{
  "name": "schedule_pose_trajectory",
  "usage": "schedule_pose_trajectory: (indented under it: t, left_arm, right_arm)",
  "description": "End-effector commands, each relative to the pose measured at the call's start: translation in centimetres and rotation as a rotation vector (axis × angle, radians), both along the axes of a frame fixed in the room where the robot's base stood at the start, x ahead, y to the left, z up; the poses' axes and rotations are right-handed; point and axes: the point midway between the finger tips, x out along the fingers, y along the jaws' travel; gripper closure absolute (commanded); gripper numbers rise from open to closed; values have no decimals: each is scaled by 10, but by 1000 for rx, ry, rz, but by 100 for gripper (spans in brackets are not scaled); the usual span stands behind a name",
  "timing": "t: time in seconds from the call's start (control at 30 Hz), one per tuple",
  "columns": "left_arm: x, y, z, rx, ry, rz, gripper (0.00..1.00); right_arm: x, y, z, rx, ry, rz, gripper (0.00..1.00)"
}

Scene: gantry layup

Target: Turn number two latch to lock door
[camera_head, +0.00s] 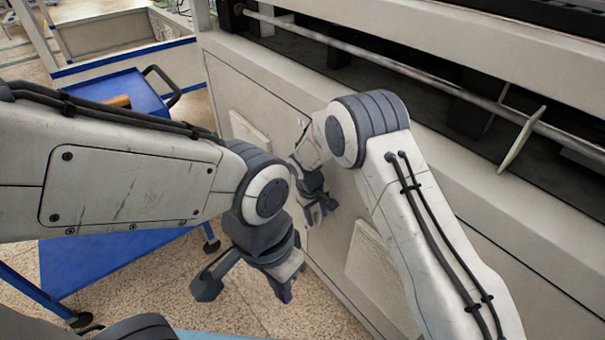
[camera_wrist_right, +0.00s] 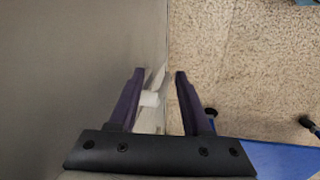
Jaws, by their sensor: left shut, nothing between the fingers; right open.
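The pale cabinet door panel (camera_head: 265,105) is below the machine bed. My right gripper (camera_head: 320,208) is close to the panel's face and is open. In the right wrist view its two dark fingers (camera_wrist_right: 157,75) stand apart, with a small white piece (camera_wrist_right: 150,98) showing between them. It may be the latch, and I cannot tell whether the fingers touch it. No number is readable, and in the head view the gripper and arm hide this spot. My left gripper (camera_head: 247,287) hangs over the floor, lower and nearer, shut with nothing in it.
A blue cart (camera_head: 120,92) stands at the left, with its lower shelf (camera_head: 115,255) under my left arm. The machine's long rail (camera_head: 370,60) runs above the panel. Vent grilles (camera_head: 375,275) are on the panels. Speckled floor (camera_head: 240,305) is open below the grippers.

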Motion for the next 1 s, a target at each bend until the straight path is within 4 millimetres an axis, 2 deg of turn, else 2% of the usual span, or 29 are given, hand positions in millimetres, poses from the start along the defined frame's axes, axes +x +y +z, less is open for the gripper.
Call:
schedule_pose_trajectory:
  t: [0.27,0.47,1.0]
  left_arm:
    - [0,0,8,0,0,0,100]
    - [0,0,14,-1,-1,0,100]
    - [0,0,61,-1,-1,0,100]
  right_arm:
    - [-4,8,43,3,-4,3,51]
    - [-9,14,83,3,-4,4,51]
    - [-55,19,184,40,10,-1,51]
